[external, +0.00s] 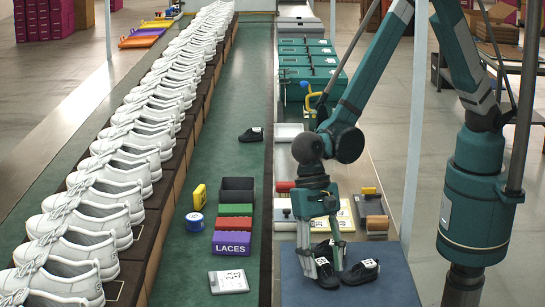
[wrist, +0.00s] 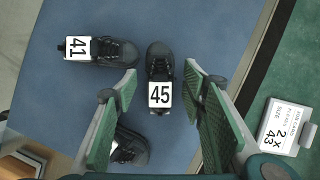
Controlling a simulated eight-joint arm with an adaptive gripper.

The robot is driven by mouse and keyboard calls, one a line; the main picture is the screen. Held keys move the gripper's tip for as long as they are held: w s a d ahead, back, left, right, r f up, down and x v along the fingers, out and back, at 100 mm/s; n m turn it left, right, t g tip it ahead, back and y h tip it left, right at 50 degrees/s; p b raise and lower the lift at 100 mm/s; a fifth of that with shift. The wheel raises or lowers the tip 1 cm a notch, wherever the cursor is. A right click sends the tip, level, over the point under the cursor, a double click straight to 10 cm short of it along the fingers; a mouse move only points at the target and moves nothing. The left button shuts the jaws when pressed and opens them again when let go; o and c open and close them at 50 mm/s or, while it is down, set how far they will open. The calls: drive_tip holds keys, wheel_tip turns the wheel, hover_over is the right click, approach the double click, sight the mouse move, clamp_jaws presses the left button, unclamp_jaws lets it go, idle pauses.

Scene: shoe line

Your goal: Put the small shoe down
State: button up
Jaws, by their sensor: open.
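Three black shoes lie on the blue mat (external: 297,290). The shoe tagged 41 (wrist: 104,49) is at the mat's right in the external view (external: 360,271). The shoe tagged 45 (wrist: 159,70) stands left of it in the external view (external: 326,275). A third shoe (wrist: 130,147), its tag unreadable, is partly hidden behind a finger in the wrist view. My gripper (wrist: 161,82) is open, its green fingers apart on either side of the 45 shoe. It also shows low over the mat in the external view (external: 324,259). I cannot tell whether the fingers touch the shoe.
Another dark shoe (external: 251,135) lies on the green belt. A card reading "43" (wrist: 281,127) lies beside the mat; purple LACES box (external: 231,243), blue tape roll (external: 195,221) and yellow item (external: 199,197) stand near. White shoes (external: 110,190) line the left. The mat's front is clear.

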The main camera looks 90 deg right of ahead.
drive_tip(key=shift+p+v, duration=0.8)
drive_tip(key=shift+v, duration=3.05)
drive_tip(key=shift+w+d+f, duration=0.1)
drive_tip(key=shift+w+d, duration=0.05)
drive_tip(key=s+d+r+n+t, duration=0.1)
drive_tip(key=d+r+n+t, duration=0.15)
drive_tip(key=d+r, duration=0.85)
drive_tip(key=s+d+r+n+t, duration=0.25)
drive_tip(key=d+r, duration=0.55)
drive_tip(key=d, duration=0.7)
drive_tip(key=s+d+r+n+t+h, duration=0.2)
drive_tip(key=s+d+n, duration=0.2)
drive_tip(key=s+d, duration=0.3)
drive_tip(key=s+d+r+n+t+h, duration=0.2)
drive_tip(key=s+d, duration=0.6)
drive_tip(key=d, duration=0.8)
drive_tip(key=shift+s+r+n, duration=0.15)
drive_tip(key=shift+s+n, duration=0.2)
drive_tip(key=shift+n, duration=0.85)
drive_tip(key=shift+o, duration=0.2)
drive_tip(key=shift+d, duration=0.1)
